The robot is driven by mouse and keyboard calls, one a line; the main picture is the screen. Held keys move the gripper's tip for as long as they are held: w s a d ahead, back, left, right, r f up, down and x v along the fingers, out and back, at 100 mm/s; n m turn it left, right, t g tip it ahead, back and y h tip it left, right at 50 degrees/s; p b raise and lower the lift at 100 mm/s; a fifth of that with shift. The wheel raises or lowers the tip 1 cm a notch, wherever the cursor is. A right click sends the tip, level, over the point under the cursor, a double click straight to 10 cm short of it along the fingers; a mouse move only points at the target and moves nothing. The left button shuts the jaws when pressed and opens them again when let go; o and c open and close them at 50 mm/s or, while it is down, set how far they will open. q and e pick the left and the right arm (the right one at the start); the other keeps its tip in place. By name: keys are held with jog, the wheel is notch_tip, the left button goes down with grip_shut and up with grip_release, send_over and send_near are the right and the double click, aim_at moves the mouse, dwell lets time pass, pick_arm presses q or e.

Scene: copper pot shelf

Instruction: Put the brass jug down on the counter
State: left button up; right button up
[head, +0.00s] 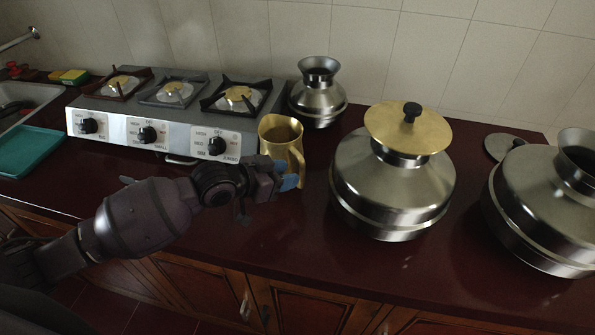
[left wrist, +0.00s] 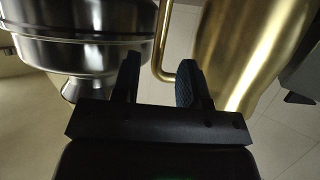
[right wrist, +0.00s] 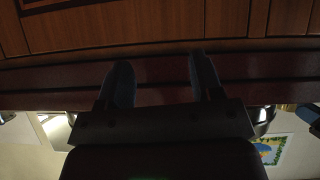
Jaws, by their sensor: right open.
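The brass jug (head: 278,133) is upright at the counter, just right of the stove, with its handle toward the right. My left gripper (head: 288,182) is at its handle, with the blue fingers in front of the jug's lower right. In the left wrist view the jug (left wrist: 235,55) fills the right side, and its handle (left wrist: 163,60) runs between the fingers of my left gripper (left wrist: 158,75). The jug's base is hidden, so contact with the dark red counter (head: 265,235) cannot be told. My right gripper (right wrist: 160,80) is open and empty, away from the jug.
A steel pot with a brass lid (head: 390,185) stands close right of the jug. A smaller steel pot (head: 318,95) stands behind it. The stove (head: 160,110) is to the left and another large pot (head: 545,200) to the far right. Counter in front of the jug is clear.

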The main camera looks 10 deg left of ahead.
pick_arm(q)
jog(key=v, duration=0.7)
pick_arm(e)
jog(key=shift+w+r, duration=0.55)
jog(key=shift+r, duration=0.05)
jog(key=shift+s+f, duration=0.1)
jog(key=shift+s, duration=0.1)
